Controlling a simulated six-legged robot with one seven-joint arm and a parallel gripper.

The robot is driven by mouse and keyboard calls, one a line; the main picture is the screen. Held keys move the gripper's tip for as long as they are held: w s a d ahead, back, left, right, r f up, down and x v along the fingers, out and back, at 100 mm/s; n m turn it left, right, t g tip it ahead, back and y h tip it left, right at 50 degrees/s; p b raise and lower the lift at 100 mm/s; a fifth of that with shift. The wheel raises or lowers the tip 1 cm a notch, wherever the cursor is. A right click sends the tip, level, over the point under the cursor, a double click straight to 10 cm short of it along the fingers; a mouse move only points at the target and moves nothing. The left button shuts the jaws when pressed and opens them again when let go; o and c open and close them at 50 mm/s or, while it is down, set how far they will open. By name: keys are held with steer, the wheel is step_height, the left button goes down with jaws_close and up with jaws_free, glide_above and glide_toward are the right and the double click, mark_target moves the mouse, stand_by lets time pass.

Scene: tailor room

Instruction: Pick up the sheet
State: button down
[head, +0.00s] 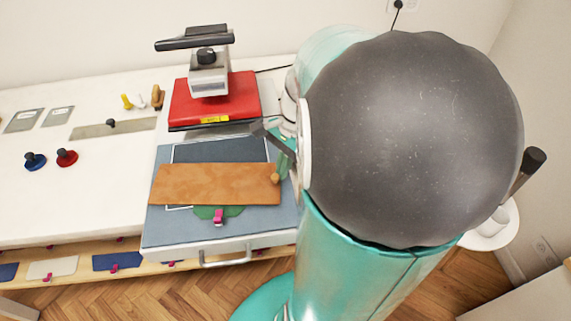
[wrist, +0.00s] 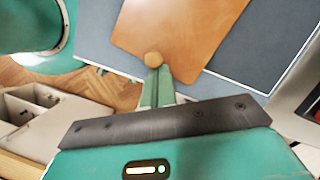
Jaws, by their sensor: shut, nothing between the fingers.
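A brown rectangular sheet (head: 212,184) lies across the blue-grey bed (head: 165,228) of the press. In the wrist view the brown sheet (wrist: 180,30) fills the top middle. A green piece (head: 204,212) with a pink clip (head: 218,217) shows from under its near edge. A round tan knob (wrist: 153,59) sits at the sheet's right end; whether it belongs to the sheet or to something else I cannot tell. My gripper (wrist: 157,80) is shut and empty, its green fingers close to the knob and sheet edge. In the head view my gripper (head: 284,165) is partly hidden by my arm.
A red heat press (head: 214,100) with a black handle (head: 194,43) stands behind the bed. Blue (head: 35,161) and red (head: 67,157) knobbed tools stand on the white table (head: 95,205). A silver drawer-style handle (head: 226,262) juts from the bed's front. Coloured pieces with pink clips hang below.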

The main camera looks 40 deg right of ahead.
steer(key=shift+s+a, duration=0.1)
steer(key=shift+a, duration=1.1)
steer(key=shift+d, duration=0.2)
